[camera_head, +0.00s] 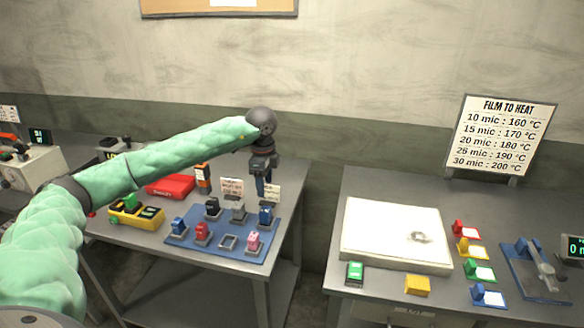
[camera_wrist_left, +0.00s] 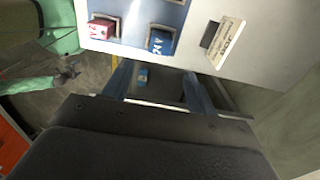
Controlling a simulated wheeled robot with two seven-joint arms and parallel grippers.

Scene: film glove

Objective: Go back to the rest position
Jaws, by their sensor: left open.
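My left gripper (camera_head: 263,186) is above the back right corner of the blue tray on the left table. It is open and empty. In the left wrist view its two blue fingers (camera_wrist_left: 157,74) stand apart with nothing between them. Below and beside them are a blue block marked 24V (camera_wrist_left: 161,42) and a pink block (camera_wrist_left: 102,28). A green arm with a small dark gripper (camera_wrist_left: 68,74), which looks like my right one, shows low at the left of that view. It is too small to tell its jaws. The head view does not show it.
The blue tray (camera_head: 188,247) holds several coloured blocks and an empty square holder (camera_head: 228,242). A yellow carrier (camera_head: 137,214) and a red case (camera_head: 171,186) stand nearby. A gap separates this table from the right table (camera_head: 366,185), which bears a white plate (camera_head: 396,226).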

